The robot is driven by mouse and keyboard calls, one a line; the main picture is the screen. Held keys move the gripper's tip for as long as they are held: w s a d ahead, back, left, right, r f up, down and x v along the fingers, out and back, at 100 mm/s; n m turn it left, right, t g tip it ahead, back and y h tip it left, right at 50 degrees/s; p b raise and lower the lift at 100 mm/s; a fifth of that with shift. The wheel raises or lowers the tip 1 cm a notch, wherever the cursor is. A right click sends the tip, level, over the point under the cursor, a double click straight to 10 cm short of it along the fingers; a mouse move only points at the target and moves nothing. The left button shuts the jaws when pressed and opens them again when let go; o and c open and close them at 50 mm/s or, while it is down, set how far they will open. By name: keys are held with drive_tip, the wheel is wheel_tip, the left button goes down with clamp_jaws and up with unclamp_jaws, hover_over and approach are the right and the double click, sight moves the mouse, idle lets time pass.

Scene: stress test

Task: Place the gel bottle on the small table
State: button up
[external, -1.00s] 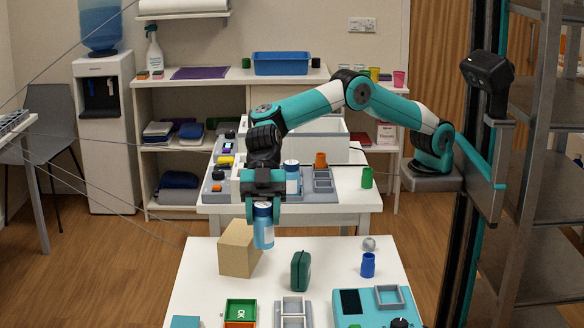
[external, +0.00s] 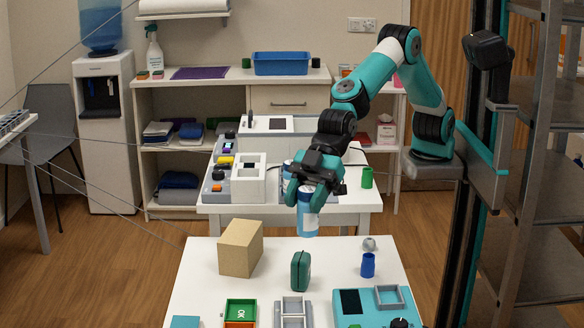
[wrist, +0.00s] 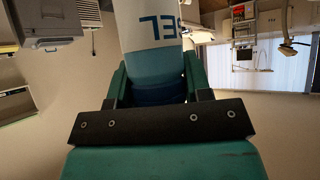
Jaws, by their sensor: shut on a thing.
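My gripper (external: 312,190) is shut on the gel bottle (external: 308,222), a pale blue bottle with a white label and a dark blue top. The fingers hold it by the top, and the bottle hangs nearly upright. In the wrist view the bottle (wrist: 150,38) stands between the green fingers, and its label lettering shows upside down. In the external view, the bottle shows just beyond the back edge of the white table (external: 215,290) in front. I cannot tell its height above the surfaces or which table is the small one.
The front table holds a tan box (external: 240,248), a green case (external: 301,270), a blue container (external: 368,265) and a teal device (external: 372,308). Behind stands another white table (external: 355,202) with equipment and a green cup (external: 367,177). Bare tabletop shows between the front table's objects.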

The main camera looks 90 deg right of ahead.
drive_tip(key=s+d+m+t+h+p, duration=0.2)
drive_tip(key=s+d+m+t, duration=0.15)
drive_tip(key=s+d, duration=0.6)
drive_tip(key=w+a+r+g+b, duration=0.1)
drive_tip(key=w+a+b, duration=0.15)
drive_tip(key=w, duration=0.55)
drive_tip(key=w+a+r+g+b, duration=0.1)
drive_tip(key=w+a+b, duration=0.15)
drive_tip(key=w, duration=0.55)
drive_tip(key=shift+n+t, duration=0.25)
drive_tip(key=f, duration=2)
drive_tip(key=shift+s+d, duration=0.1)
drive_tip(key=shift+d, duration=0.2)
drive_tip(key=shift+f, duration=0.15)
drive_tip(key=o, duration=1)
drive_tip(key=shift+o, duration=0.3)
